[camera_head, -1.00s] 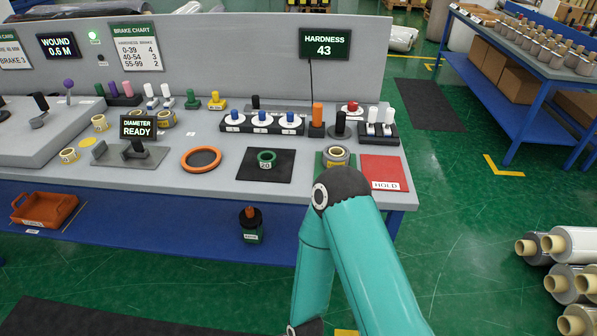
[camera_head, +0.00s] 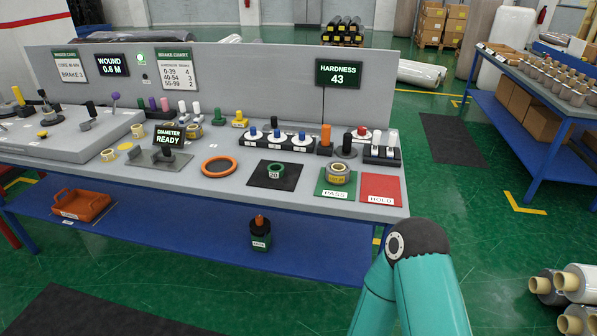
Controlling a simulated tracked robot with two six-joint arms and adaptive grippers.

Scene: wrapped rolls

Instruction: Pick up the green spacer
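A small green upright peg piece (camera_head: 218,117) stands farther back on the bench. My teal right arm bends in the lower right, in front of the bench's right end and apart from the ring. Neither gripper shows in this view.
An orange ring (camera_head: 219,167) lies left of the black mat. A wrapped roll (camera_head: 339,173) sits on the green PASS mat (camera_head: 327,190), beside the red HOLD mat (camera_head: 380,184). Behind stands a rack with blue-topped pieces (camera_head: 276,147). A gauge reading READY (camera_head: 169,137) stands left.

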